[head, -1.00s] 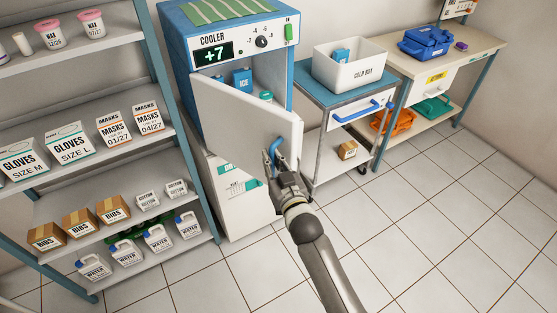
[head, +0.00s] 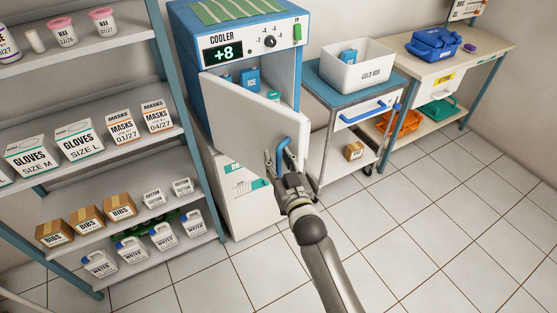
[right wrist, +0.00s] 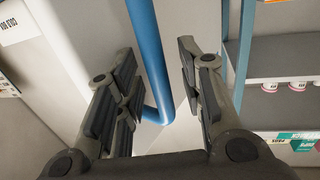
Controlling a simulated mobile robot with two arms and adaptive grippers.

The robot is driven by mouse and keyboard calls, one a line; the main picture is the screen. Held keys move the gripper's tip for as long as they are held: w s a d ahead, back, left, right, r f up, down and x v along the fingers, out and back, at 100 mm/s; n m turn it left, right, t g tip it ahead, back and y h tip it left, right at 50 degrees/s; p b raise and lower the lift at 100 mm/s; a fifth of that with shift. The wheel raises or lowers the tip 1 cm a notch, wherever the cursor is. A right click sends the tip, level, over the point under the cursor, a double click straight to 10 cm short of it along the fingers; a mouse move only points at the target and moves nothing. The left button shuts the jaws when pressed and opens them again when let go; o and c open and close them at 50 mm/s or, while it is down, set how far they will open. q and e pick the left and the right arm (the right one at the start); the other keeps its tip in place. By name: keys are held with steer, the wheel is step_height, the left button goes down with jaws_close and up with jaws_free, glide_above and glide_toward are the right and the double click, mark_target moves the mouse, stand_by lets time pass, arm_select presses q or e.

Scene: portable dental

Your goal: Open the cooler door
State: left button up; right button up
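The blue cooler (head: 220,30) stands at the back with its display at +8. Its white door (head: 240,115) stands partly open, swung toward me, and blue ice packs (head: 250,78) show inside. The blue door handle (head: 286,152) is near the door's free edge. My right gripper (head: 286,165) is at the handle with its fingers spread apart. In the right wrist view, the blue handle (right wrist: 150,60) runs between and beyond the open fingers (right wrist: 158,85), with gaps on both sides. My left gripper is not in view.
A shelf rack (head: 100,165) with boxes and bottles stands close left of the cooler. A trolley (head: 345,110) with a white cold box (head: 355,68) stands right of the door. A bench (head: 450,60) is farther right. The tiled floor (head: 440,220) at front right is clear.

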steer(key=shift+s+f, duration=0.1)
steer(key=shift+s, duration=0.05)
steer(key=v, duration=1.1)
steer(key=shift+s, duration=0.35)
steer(key=shift+d, duration=0.1)
